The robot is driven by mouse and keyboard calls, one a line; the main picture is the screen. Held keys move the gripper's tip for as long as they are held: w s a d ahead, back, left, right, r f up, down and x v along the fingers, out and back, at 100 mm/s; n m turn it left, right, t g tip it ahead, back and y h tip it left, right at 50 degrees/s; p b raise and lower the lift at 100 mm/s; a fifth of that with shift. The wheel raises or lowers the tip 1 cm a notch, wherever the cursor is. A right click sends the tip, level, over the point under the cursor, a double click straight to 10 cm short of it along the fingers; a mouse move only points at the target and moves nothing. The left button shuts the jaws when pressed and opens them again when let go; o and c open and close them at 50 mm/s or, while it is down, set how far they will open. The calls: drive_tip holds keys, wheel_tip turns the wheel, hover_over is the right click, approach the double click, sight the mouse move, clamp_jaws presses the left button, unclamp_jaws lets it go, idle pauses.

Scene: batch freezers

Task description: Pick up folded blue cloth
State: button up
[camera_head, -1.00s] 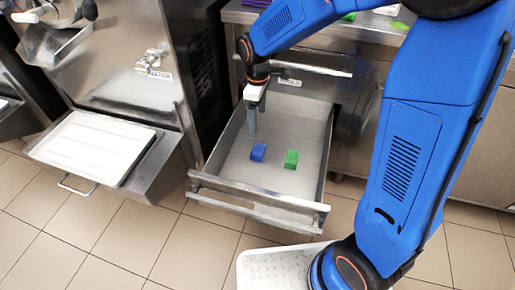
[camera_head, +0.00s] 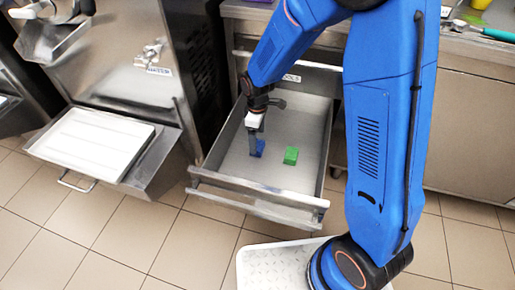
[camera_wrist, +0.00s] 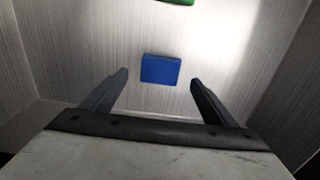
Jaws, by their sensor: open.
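The folded blue cloth (camera_head: 260,148) lies flat on the bottom of the open metal drawer (camera_head: 222,170), left of the green folded cloth. In the wrist view the blue cloth (camera_wrist: 160,69) is whole and unobstructed, just beyond the fingertips and centred between them. My gripper (camera_head: 252,150) reaches down into the drawer and partly covers the blue cloth in the head view. In the wrist view my gripper (camera_wrist: 157,78) has its two fingers spread wide with nothing between them.
The green cloth (camera_head: 291,155) lies to the right in the same drawer, and its edge shows at the top of the wrist view (camera_wrist: 178,1). The drawer's walls stand around my gripper. A white tray (camera_head: 92,145) sits at the freezer on the left. Utensils (camera_head: 485,28) lie on the counter.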

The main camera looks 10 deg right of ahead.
wheel_tip(320, 180, down, 4)
drive_tip(key=shift+s+f, duration=0.1)
drive_tip(key=c, duration=1.1)
wheel_tip(320, 180, up, 10)
drive_tip(key=shift+r, duration=0.1)
